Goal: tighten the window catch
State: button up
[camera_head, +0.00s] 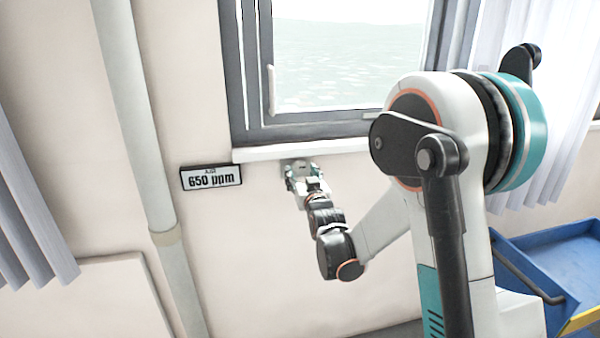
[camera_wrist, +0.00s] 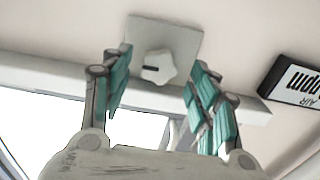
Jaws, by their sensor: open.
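A white lobed knob (camera_wrist: 158,67) with a black mark sits on a square light-grey plate (camera_wrist: 182,38) on the wall, just below the window sill. My gripper (camera_wrist: 155,80) is open, with one teal-padded finger on each side of the knob. Gaps show between the pads and the knob, and I see no contact. In the head view my gripper (camera_head: 303,176) is at the wall under the sill and hides most of the plate and knob. A pale upright handle (camera_head: 271,90) is on the left side of the window frame.
The window sill (camera_head: 250,154) juts out just above my gripper. A "650 ppm" air display (camera_head: 211,178) is on the wall to the left, beside a vertical pipe (camera_head: 145,130). A blue cart (camera_head: 550,250) stands at the right. Curtains hang at both sides.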

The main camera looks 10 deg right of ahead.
jog(key=s, duration=0.9)
jog(key=shift+r, duration=0.1)
jog(key=s+f+g, duration=0.1)
jog(key=s+g, duration=1)
jog(key=s, duration=2.4)
jog(key=shift+f, duration=0.4)
